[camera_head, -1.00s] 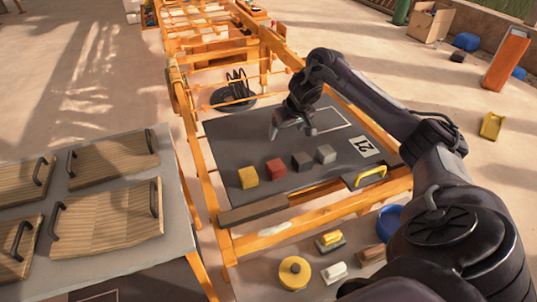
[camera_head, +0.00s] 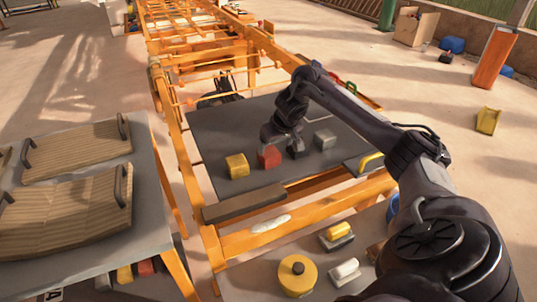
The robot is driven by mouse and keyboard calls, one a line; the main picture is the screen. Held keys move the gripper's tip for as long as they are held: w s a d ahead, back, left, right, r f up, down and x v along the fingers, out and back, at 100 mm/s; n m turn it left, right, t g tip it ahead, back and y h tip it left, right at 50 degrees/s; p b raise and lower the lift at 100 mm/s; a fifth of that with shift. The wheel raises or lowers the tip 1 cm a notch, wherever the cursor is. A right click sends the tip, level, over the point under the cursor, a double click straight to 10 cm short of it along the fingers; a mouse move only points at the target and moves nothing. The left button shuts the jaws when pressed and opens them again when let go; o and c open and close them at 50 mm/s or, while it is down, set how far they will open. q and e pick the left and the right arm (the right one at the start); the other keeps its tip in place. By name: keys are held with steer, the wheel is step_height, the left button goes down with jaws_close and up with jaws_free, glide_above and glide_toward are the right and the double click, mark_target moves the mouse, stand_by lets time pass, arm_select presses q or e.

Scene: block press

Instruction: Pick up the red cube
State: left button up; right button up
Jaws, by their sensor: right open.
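The red cube (camera_head: 269,158) sits on the dark grey tabletop (camera_head: 225,128), between a yellow cube and a dark cube. My right gripper (camera_head: 281,142) is open and points down just behind and above the red cube. Its fingers overlap the top of the red cube and the dark cube in the picture, so I cannot tell whether they touch either one. Nothing shows between the fingers. My left gripper is out of view.
A yellow cube (camera_head: 237,166) stands left of the red cube; a dark cube (camera_head: 297,151) and a grey cube (camera_head: 325,139) stand right of it. A yellow handle (camera_head: 370,161) lies at the right edge. The tabletop's back left is clear.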

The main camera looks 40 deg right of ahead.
mark_target(270, 152)
steer(key=x, duration=0.4)
steer(key=b+x, duration=0.1)
steer(key=x, duration=0.1)
steer(key=shift+w+a+f, duration=0.2)
steer(key=shift+w+f, duration=0.05)
steer(key=shift+w, duration=0.3)
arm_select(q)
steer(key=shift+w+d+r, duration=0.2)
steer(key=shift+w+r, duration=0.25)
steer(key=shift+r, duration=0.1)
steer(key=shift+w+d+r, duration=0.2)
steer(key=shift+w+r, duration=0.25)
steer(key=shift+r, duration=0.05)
arm_select(e)
steer(key=c, duration=1.3)
